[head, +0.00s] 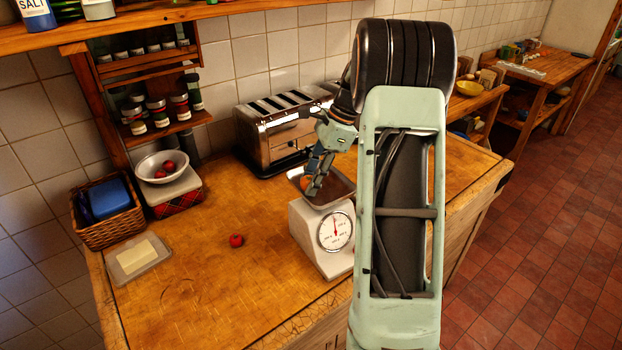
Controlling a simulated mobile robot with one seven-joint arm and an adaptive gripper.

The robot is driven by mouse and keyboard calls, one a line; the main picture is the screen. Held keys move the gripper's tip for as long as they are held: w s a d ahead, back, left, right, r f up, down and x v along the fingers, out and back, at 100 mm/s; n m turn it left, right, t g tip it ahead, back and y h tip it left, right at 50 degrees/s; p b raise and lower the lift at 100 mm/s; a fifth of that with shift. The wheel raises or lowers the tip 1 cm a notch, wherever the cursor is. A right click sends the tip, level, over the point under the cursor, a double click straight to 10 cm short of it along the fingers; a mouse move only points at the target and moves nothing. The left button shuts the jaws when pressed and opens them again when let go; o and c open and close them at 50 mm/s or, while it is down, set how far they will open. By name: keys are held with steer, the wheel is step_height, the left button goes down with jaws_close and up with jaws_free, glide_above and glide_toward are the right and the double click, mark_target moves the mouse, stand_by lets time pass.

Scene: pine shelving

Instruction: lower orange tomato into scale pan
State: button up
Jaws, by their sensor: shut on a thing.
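The scale (315,240) is a cream kitchen scale with a round dial, standing on the wooden counter. Its metal pan (340,190) sits on top, partly hidden behind my gripper and arm. My gripper (312,187) points down at the pan's left half and is shut on the orange tomato (304,183). Only a small orange patch of the tomato shows beside the fingers. I cannot tell whether the tomato touches the pan floor.
A red tomato (236,240) lies on the counter left of the scale. A steel toaster (272,134) stands close behind the pan. A white bowl (150,172) with red tomatoes, a wicker basket (112,228) and a butter dish (139,258) are at the left.

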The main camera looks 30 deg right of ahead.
steer(key=o, duration=0.7)
steer(key=shift+o, duration=0.2)
